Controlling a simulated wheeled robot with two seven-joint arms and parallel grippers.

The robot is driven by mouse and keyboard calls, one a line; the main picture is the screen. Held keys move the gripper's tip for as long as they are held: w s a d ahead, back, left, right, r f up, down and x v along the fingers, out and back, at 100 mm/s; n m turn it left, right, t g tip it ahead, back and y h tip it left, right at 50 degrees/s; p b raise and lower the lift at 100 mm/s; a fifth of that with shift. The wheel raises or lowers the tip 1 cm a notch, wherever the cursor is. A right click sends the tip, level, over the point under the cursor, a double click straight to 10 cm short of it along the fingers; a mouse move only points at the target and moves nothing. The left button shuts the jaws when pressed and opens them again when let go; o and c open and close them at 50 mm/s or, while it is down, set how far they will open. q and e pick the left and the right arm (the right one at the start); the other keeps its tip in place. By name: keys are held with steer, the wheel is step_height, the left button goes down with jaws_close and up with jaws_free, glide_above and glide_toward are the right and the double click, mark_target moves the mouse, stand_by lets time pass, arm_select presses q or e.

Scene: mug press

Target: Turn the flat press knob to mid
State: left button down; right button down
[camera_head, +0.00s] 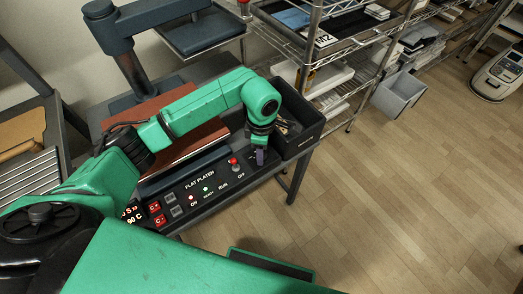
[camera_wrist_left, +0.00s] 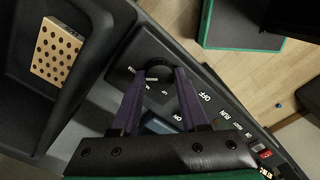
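The flat press's control panel (camera_head: 212,190), marked FLAT PLATEN, runs along the front edge of the press. My left gripper (camera_head: 260,157) points down at the panel's right end and covers the knob in the head view. In the left wrist view the round black knob (camera_wrist_left: 158,69) sits between the tips of my left gripper's two purple fingers (camera_wrist_left: 159,76). The fingers are apart, one on each side of the knob; I cannot tell whether they touch it. White marks surround the knob, but its setting is unreadable. My right gripper is not in view.
A red button (camera_head: 234,162) stands on the panel just left of my gripper. A black bin (camera_head: 301,143) is close on the right; a perforated tan block (camera_wrist_left: 56,52) lies in a dark tray in the wrist view. A wire shelf (camera_head: 325,60) stands behind.

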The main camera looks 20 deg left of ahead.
arm_select(q)
steer(key=shift+n, duration=0.3)
steer(key=shift+n+b, duration=0.45)
steer(key=shift+n, duration=0.35)
steer(key=n, duration=0.2)
steer(key=shift+n+b, duration=0.3)
steer(key=shift+b, duration=0.05)
steer(key=n+b, duration=0.1)
steer(key=n, duration=0.3)
steer(key=shift+n, duration=0.4)
steer(key=shift+r, duration=0.1)
steer(key=shift+c, duration=2.1)
jaws_free()
